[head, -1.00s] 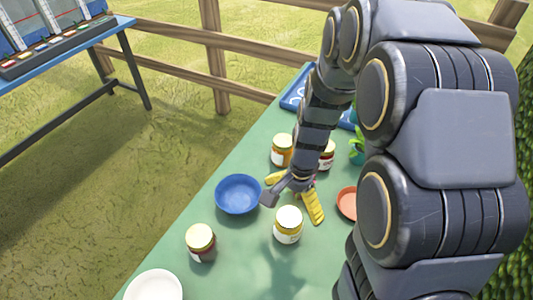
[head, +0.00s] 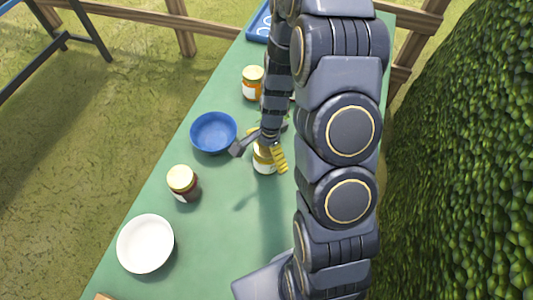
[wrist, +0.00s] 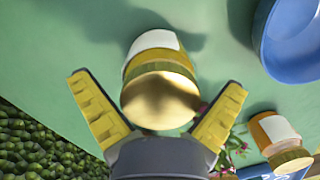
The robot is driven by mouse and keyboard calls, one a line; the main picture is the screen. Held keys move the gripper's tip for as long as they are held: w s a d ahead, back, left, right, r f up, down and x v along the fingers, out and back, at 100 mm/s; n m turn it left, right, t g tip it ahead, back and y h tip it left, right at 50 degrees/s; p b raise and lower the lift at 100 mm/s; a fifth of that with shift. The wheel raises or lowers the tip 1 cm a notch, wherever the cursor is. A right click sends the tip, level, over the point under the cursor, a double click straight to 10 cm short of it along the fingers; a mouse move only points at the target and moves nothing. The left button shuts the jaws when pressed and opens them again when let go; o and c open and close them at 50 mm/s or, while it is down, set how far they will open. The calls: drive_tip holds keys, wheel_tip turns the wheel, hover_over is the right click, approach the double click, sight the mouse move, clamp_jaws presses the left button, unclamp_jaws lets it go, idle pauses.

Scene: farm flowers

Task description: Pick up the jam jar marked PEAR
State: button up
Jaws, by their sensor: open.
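A jam jar with a gold lid, pale yellow contents and a white label (head: 264,160) stands upright on the green table, partly covered by my gripper (head: 270,148). In the wrist view this jar (wrist: 158,95) is between my two yellow-padded fingers, lid towards me. My gripper (wrist: 158,84) is open, with a gap visible beside the jar. A dark red jar (head: 183,184) stands nearer, at the left. An orange jar (head: 252,84) stands further back, and it also shows in the wrist view (wrist: 276,133). I cannot read PEAR on any label.
A blue bowl (head: 214,131) sits just left of my gripper. A white plate (head: 146,243) lies near the front left of the green table (head: 225,225). A blue tray (head: 259,25) is at the far end. A hedge (head: 450,180) runs along the right.

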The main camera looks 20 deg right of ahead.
drive_tip(key=shift+f, duration=0.15)
drive_tip(key=c, duration=1)
drive_tip(key=shift+c, duration=0.2)
